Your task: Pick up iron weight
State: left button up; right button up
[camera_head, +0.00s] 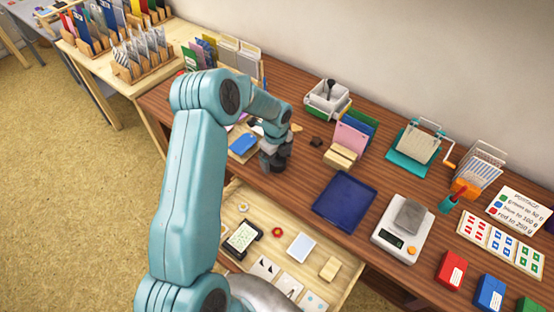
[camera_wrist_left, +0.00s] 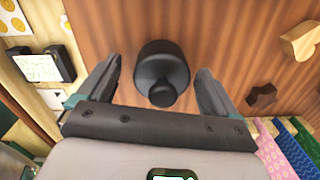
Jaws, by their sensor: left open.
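The iron weight (camera_wrist_left: 162,66) is a dark round body with a small knob, standing on the brown wooden table. In the left wrist view it lies between the two fingers of my left gripper (camera_wrist_left: 159,75), with clear gaps on both sides. The gripper is open and holds nothing. In the head view my left gripper (camera_head: 275,158) points down at the table beside a blue item; the weight is hard to tell apart from the dark fingers there. My right gripper is not in view.
A blue tray (camera_head: 344,201) and a scale (camera_head: 403,229) with a grey block on it stand to the right. A small dark brown piece (camera_wrist_left: 262,96) and a wooden piece (camera_wrist_left: 301,42) lie near the gripper. An open drawer (camera_head: 238,205) sits in front.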

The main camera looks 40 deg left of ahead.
pick_arm(q)
jog(key=shift+w+f, duration=0.1)
jog(key=shift+f, duration=0.4)
jog(key=c, duration=1.6)
jog(key=shift+r, duration=0.1)
grip_shut()
